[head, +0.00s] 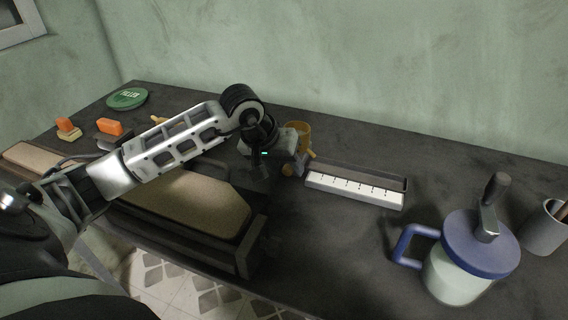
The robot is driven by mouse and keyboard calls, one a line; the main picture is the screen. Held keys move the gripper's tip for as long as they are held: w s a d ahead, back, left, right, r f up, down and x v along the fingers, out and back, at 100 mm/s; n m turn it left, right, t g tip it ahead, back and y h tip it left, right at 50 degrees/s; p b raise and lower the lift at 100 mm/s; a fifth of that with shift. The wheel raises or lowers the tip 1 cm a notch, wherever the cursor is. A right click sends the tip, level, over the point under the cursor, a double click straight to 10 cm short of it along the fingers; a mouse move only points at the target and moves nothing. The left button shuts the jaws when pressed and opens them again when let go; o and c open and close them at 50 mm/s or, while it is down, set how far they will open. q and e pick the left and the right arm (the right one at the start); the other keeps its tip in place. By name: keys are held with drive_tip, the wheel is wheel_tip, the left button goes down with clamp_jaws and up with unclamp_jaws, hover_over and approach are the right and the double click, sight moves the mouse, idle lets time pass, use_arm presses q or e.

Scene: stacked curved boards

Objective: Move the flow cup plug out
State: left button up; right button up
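An amber-yellow cup (303,130), likely the flow cup, stands at the middle of the bench, partly hidden behind my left gripper. A small yellow handle-like part (311,154) shows at its lower right. A small brown-orange piece (288,170) sits low beside the gripper; I cannot tell whether it is the plug. My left gripper (268,172) points down just left of the cup. Its fingers are dark and blend into the background, so their opening and any contact are unclear. My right gripper is not in view.
A grey tray with a white marked strip (355,188) lies right of the cup. A blue-lidded jug (465,260) and a grey pot (545,228) stand at right. Curved tan boards (200,202) lie at left.

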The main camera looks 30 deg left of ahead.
use_arm(q)
clamp_jaws()
drive_tip(key=shift+s+f+b, duration=0.15)
drive_tip(key=shift+s+b, duration=0.25)
drive_tip(key=shift+b, duration=0.1)
drive_tip(key=shift+s+d+b, duration=0.15)
drive_tip(key=shift+s+b, duration=0.2)
drive_tip(key=shift+s, duration=0.15)
drive_tip(key=shift+c, duration=0.4)
unclamp_jaws()
drive_tip(key=shift+o, duration=1)
drive_tip(key=shift+s, duration=0.1)
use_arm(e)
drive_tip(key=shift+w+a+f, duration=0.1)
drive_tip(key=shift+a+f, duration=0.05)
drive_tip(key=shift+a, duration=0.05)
use_arm(q)
drive_tip(key=shift+r, duration=0.2)
